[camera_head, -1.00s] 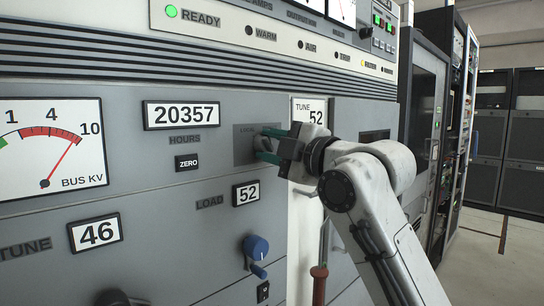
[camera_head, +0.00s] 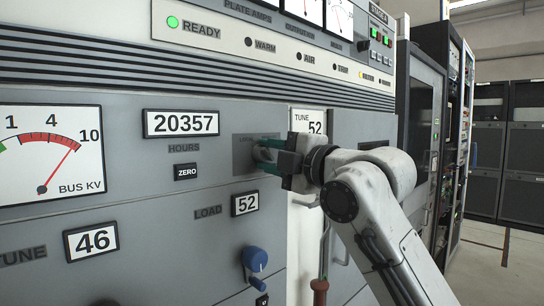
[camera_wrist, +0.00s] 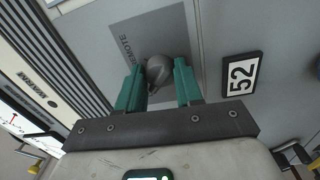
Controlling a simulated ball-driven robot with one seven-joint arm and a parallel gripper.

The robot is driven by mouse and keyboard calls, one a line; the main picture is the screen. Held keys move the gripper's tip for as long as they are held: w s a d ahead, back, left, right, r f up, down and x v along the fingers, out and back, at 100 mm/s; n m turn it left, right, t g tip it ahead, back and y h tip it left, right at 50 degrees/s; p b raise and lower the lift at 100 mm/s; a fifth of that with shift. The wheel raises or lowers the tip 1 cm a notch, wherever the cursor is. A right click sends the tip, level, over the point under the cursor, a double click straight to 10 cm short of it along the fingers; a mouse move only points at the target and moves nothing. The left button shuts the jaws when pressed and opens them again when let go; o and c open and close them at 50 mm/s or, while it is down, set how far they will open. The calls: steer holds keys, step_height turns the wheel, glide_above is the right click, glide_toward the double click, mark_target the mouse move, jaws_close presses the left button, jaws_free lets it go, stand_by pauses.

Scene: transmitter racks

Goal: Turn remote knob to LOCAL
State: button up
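The remote knob (camera_wrist: 158,72) is a grey rounded knob with a pointed end. It sits on a darker grey plate (camera_wrist: 125,32), which reads REMOTE beside the knob in the wrist view. In the head view the plate (camera_head: 241,150) carries a small, faint label at its upper left, and my gripper mostly hides the knob. My gripper (camera_wrist: 160,82) has two green fingers, one on each side of the knob, with the knob between their tips. The fingers are apart, and a gap shows between them below the knob. Firm contact cannot be made out.
A blue knob (camera_head: 255,262) sits below on the same panel, under the LOAD counter (camera_head: 245,203). The TUNE counter (camera_head: 308,121) is just above my gripper. The hours display (camera_head: 181,122) and ZERO button (camera_head: 186,171) are to the left. Open floor lies at the right.

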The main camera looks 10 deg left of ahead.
steer(key=o, duration=0.4)
steer(key=shift+a, duration=0.1)
steer(key=b+v, duration=0.1)
steer(key=v, duration=1)
steer(key=shift+w+f, duration=0.1)
steer(key=shift+f, duration=0.05)
